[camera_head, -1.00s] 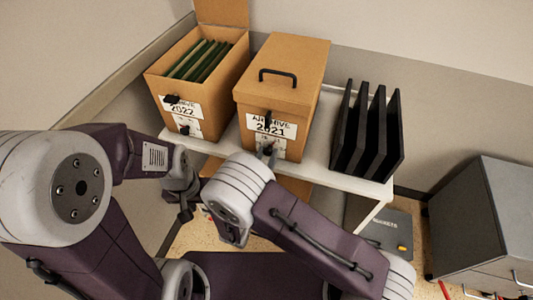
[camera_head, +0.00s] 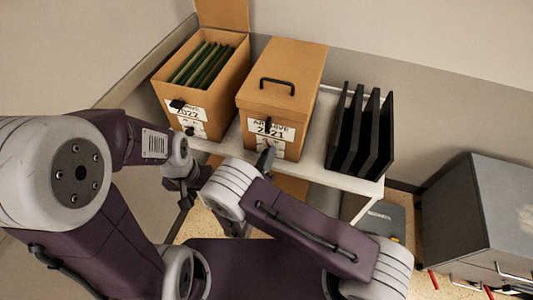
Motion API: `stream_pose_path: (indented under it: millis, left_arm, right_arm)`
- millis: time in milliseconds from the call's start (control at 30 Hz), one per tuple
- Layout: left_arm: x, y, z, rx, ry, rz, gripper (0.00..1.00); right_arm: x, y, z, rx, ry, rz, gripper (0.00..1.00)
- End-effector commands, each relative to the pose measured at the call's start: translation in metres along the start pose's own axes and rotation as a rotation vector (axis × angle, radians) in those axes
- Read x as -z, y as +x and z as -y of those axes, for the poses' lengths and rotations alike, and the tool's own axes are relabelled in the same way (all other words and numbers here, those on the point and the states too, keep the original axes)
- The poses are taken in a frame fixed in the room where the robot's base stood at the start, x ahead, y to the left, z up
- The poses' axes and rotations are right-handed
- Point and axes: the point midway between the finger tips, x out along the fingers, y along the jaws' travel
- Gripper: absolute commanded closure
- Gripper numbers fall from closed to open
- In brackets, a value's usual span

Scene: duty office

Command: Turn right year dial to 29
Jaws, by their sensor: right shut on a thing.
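The right archive box (camera_head: 293,92) is closed, with a black handle on its lid and a label (camera_head: 271,129) reading "ARCHIVE 2021". My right gripper (camera_head: 265,158) is at the lower front of this box, shut on the small dial below the label. The dial and its digits are mostly hidden by the gripper. The left archive box (camera_head: 212,118) is open, labelled 2022, and holds green folders (camera_head: 203,64). Its own small dark dial (camera_head: 190,131) shows low on its front. My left gripper (camera_head: 186,191) hangs in front of the shelf, apart from both boxes; its jaws are unclear.
A white shelf (camera_head: 314,166) carries both boxes and a black upright file rack (camera_head: 361,135) to the right. A grey cabinet (camera_head: 478,220) stands at the far right. A grey case (camera_head: 386,218) lies below the shelf's right end.

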Motion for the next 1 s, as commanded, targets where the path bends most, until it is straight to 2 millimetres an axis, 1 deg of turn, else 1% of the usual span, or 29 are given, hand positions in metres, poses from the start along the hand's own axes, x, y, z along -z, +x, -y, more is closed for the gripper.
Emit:
stream_pose_path:
  millis: [300, 800, 833, 900, 1000]
  left_arm:
    - [0.0006, -0.0058, -0.0001, 0.0, 0.0, 0.0, 0.64]
    - [0.0007, -0.0061, -0.0001, 0.0, 0.0, 0.0, 0.64]
    - [0.0006, -0.0061, -0.0001, 0.0, 0.0, 0.0, 0.64]
    - [0.0006, -0.0061, -0.0001, 0.0, 0.0, 0.0, 0.64]
    - [0.0006, -0.0062, -0.0001, 0.0, 0.0, 0.0, 0.64]
  right_arm:
    - [0.0023, 0.0004, 0.0001, -0.001, -0.099, -0.006, 1.0]
    - [0.0028, 0.0005, -0.0002, -0.001, -0.115, -0.007, 1.0]
    - [0.0028, 0.0005, -0.0002, -0.001, -0.115, -0.007, 0.69]
    - [0.0025, 0.0004, -0.0001, -0.001, -0.115, -0.006, 0.51]
    - [0.0019, 0.0003, -0.0001, 0.0, -0.114, -0.004, 0.51]
